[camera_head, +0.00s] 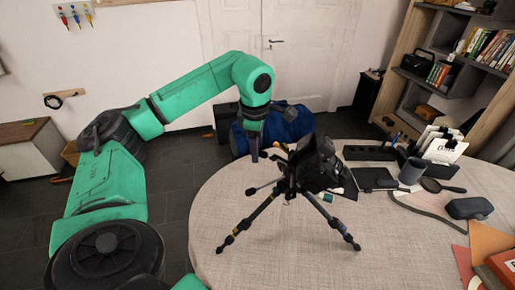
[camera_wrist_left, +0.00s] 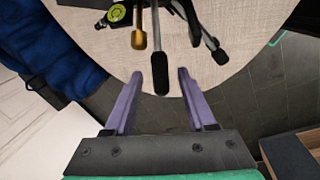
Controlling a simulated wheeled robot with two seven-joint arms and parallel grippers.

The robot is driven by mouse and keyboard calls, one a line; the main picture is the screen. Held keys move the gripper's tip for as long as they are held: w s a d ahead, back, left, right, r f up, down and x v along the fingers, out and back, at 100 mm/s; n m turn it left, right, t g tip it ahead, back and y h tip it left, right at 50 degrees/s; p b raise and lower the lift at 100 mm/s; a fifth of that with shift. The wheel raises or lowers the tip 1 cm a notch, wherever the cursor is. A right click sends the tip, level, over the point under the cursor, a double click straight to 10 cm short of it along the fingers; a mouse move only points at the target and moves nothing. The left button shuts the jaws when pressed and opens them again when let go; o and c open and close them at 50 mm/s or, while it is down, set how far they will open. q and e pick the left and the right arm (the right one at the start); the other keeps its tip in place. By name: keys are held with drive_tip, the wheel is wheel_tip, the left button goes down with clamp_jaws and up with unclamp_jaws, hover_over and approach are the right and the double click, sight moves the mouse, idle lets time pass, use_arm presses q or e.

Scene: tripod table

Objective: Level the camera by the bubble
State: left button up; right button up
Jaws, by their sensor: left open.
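A dark camera (camera_head: 318,165) sits on a small tripod (camera_head: 262,208), its legs spread on the round table. Rods with grips stick out from the tripod head; one black-ended handle (camera_head: 252,191) points left. In the left wrist view the round yellow-green bubble level (camera_wrist_left: 117,13) shows at the top edge, too small to read the bubble. My left gripper (camera_head: 254,156) is left of the tripod head. In the left wrist view its purple fingers (camera_wrist_left: 160,74) are open, with a black grip (camera_wrist_left: 160,82) lined up between their tips; the depth between them is unclear. My right gripper is out of view.
The round table (camera_head: 290,262) has a light cloth; its front is clear. Right of the tripod are a mug (camera_head: 412,171), a magnifier (camera_head: 442,186), a dark case (camera_head: 470,208) and folders (camera_head: 490,250). A blue bag (camera_head: 288,122) lies behind the table.

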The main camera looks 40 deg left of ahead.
use_arm(q)
drive_tip(key=shift+s+a+f, duration=0.15)
drive_tip(key=shift+f, duration=0.15)
clamp_jaws()
idle(1.2)
